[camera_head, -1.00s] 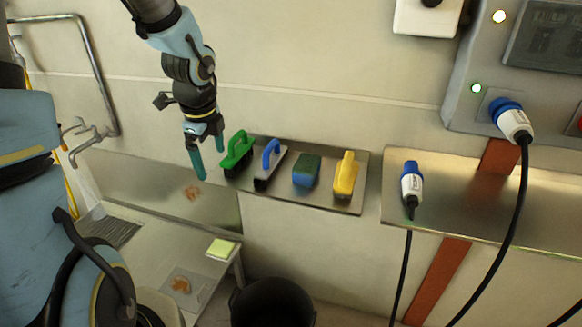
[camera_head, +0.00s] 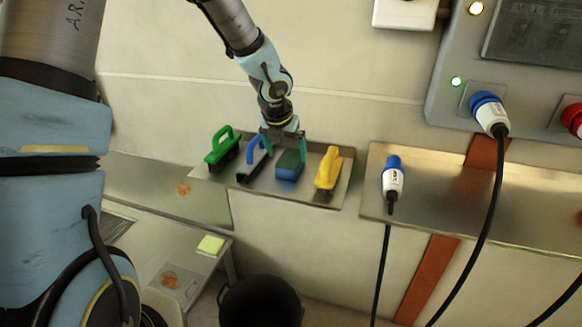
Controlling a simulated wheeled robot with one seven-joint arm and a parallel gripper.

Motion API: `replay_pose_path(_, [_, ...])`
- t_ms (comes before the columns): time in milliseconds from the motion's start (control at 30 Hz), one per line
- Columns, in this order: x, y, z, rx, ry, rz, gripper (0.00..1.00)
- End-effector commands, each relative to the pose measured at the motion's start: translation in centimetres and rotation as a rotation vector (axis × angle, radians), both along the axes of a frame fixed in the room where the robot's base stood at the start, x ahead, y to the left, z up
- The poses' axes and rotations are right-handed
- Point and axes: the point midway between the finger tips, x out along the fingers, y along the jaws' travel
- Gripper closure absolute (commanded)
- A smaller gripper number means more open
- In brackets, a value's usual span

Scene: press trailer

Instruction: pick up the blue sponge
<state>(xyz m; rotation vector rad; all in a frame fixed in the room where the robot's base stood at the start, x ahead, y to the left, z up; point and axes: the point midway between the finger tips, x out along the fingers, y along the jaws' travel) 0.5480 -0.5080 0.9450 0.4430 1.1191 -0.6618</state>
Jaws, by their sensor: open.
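The blue sponge (camera_head: 288,172) has a dark green top face and lies on a metal wall shelf (camera_head: 318,198). It sits between a blue-handled brush (camera_head: 250,165) on its left and a yellow brush (camera_head: 328,172) on its right. My gripper (camera_head: 283,148) is open and points down at the sponge. Its fingers are near the sponge's upper part, one towards the blue-handled brush. The picture is too small to tell whether they touch the sponge.
A green brush (camera_head: 222,148) stands at the shelf's left end. A second metal shelf to the right holds a blue-and-white plug (camera_head: 393,178) with a hanging cable. A black bin (camera_head: 260,303) stands below.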

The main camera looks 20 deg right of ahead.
Motion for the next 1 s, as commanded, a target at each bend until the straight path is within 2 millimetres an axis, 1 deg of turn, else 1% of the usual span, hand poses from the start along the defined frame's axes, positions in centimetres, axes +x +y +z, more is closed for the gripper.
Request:
replay_pose_path(133, [0.3,-0.5,-1.4,0.001,0.001,0.000,0.00])
replay_pose_path(300, [0.9,-1.3,-3.7,0.001,0.001,0.000,0.00])
replay_pose_path(400, [1.2,-1.5,-4.5,0.000,0.001,0.001,0.00])
replay_pose_path(667, [1.3,-1.6,-4.8,0.000,0.000,0.003,0.00])
replay_pose_path(700, [1.3,-1.6,-4.8,0.000,0.000,0.003,0.01])
replay_pose_path(1000, [1.3,-1.5,-4.8,0.000,0.000,0.003,0.35])
